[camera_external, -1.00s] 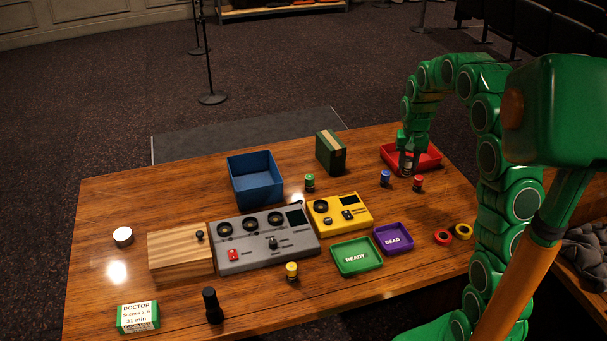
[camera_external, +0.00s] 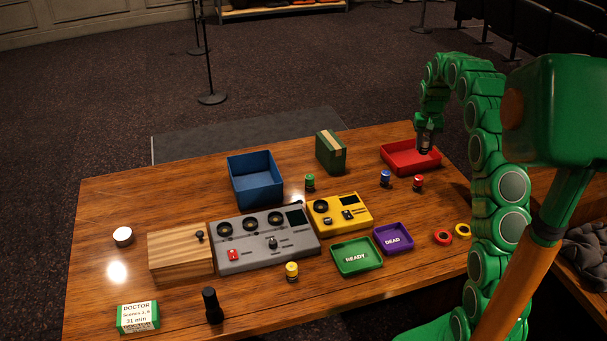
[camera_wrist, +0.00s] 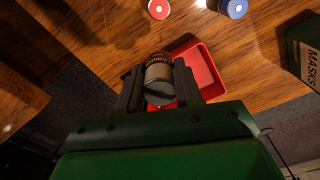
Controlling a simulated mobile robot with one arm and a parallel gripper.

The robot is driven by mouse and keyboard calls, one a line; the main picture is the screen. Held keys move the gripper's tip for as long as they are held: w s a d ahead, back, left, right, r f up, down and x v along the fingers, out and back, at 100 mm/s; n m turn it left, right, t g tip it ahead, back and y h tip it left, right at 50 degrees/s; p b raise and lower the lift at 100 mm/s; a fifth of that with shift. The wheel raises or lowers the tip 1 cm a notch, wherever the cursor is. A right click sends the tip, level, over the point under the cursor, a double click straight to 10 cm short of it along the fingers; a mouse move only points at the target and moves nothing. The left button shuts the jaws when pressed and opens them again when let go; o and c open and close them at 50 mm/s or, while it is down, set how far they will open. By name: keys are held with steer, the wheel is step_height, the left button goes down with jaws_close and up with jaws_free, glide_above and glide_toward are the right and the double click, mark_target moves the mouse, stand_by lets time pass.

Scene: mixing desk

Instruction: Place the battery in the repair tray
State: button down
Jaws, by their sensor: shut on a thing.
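The battery (camera_wrist: 158,72), a grey cylinder with a dark, copper-edged end, is held between the two dark fingers of my gripper (camera_wrist: 159,80) in the wrist view. In the external view, my gripper (camera_external: 425,138) points down over the right part of the red tray (camera_external: 398,163), with the battery at its tip. The red tray has no readable label; I take it as the repair tray. It shows behind the battery in the wrist view (camera_wrist: 205,75). I cannot tell whether the battery touches the tray floor.
Blue-topped (camera_external: 385,179) and red-topped (camera_external: 418,184) cells stand just in front of the red tray. A green box (camera_external: 331,153) stands to its left. The green READY tray (camera_external: 357,257) and purple DEAD tray (camera_external: 393,239) lie nearer the front.

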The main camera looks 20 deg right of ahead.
steer(key=shift+w+d+f, duration=0.55)
steer(key=shift+w+f, duration=0.85)
steer(key=shift+w, duration=0.45)
steer(key=shift+w+d+f, duration=0.5)
steer(key=shift+w+f, duration=0.95)
steer(key=shift+w, duration=0.45)
steer(key=shift+w+d+f, duration=0.55)
steer(key=shift+w+f, duration=0.85)
steer(key=shift+w, duration=0.45)
steer(key=shift+f, duration=0.1)
steer(key=shift+w+f, duration=0.15)
steer(key=shift+w+d+f, duration=0.1)
steer(key=shift+w+f, duration=0.05)
steer(key=shift+f, duration=1.5)
